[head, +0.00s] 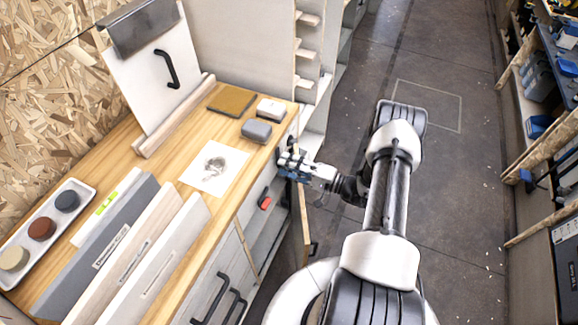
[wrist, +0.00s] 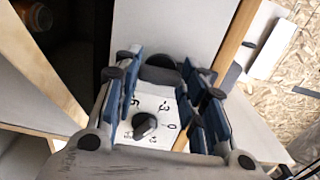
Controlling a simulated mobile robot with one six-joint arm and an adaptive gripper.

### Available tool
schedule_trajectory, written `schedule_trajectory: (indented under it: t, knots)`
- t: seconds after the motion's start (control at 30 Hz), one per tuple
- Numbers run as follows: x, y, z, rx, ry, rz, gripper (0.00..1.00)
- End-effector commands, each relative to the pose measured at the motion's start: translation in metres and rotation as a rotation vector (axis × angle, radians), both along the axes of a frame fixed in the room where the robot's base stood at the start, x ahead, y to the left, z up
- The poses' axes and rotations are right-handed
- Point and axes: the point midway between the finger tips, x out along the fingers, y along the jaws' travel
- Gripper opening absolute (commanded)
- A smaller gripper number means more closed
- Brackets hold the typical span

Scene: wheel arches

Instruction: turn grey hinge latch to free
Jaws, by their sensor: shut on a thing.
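My gripper (head: 292,162) is at the front edge of the wooden counter, against the cabinet front. In the wrist view, my gripper's blue fingers (wrist: 161,82) stand on either side of a dark grey rounded piece (wrist: 162,65), which I take to be the grey hinge latch. The gripper is shut on it. Its lower part and its turn position are hard to make out. A white plate with numbers (wrist: 168,108) and a black dial (wrist: 145,125) lie just below it in the wrist view, between the fingers.
A red and black knob (head: 265,202) sits on the cabinet front near my gripper. A grey rounded block (head: 257,130) and a white box (head: 271,109) stand on the counter (head: 205,125). A cabinet door (head: 302,225) stands open below. The floor (head: 445,190) to the right is clear.

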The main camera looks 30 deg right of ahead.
Motion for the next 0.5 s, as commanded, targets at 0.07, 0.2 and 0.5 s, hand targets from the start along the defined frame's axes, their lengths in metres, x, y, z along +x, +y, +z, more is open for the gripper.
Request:
schedule_trajectory:
  t: [0.07, 0.2, 0.5]
  knots:
    - [0.0, 0.0002, -0.0004, -0.004, -0.002, 0.0, 0.0]
    - [0.0, 0.0001, -0.0004, -0.005, -0.002, 0.0, 0.0]
    - [0.0001, 0.0001, -0.0003, -0.004, -0.002, 0.0, 0.49]
